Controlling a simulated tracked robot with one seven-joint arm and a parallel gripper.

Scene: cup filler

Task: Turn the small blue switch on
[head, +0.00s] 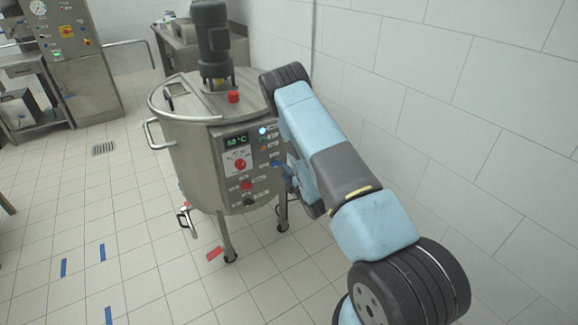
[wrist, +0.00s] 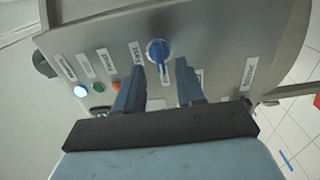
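The small blue switch (wrist: 158,52) is a round knob with a pale grip bar on the grey control panel, in the upper middle of the wrist view. Its bar points roughly up and down in that view. My gripper (wrist: 160,68) is open and empty. Its two blue fingers point at the panel, one to the left of the switch and one to the right, with the tips slightly below the knob. I cannot tell whether either finger touches it. In the head view a blue part shows beside my arm, but I cannot tell whether it is finger or switch.
The panel (head: 234,195) is on a steel kettle (head: 190,150) on legs. It carries a lit pale lamp (wrist: 80,91), a green lamp (wrist: 99,87), an orange lamp (wrist: 116,84) and a red knob (head: 240,165). A tiled wall (head: 440,110) is close on the right.

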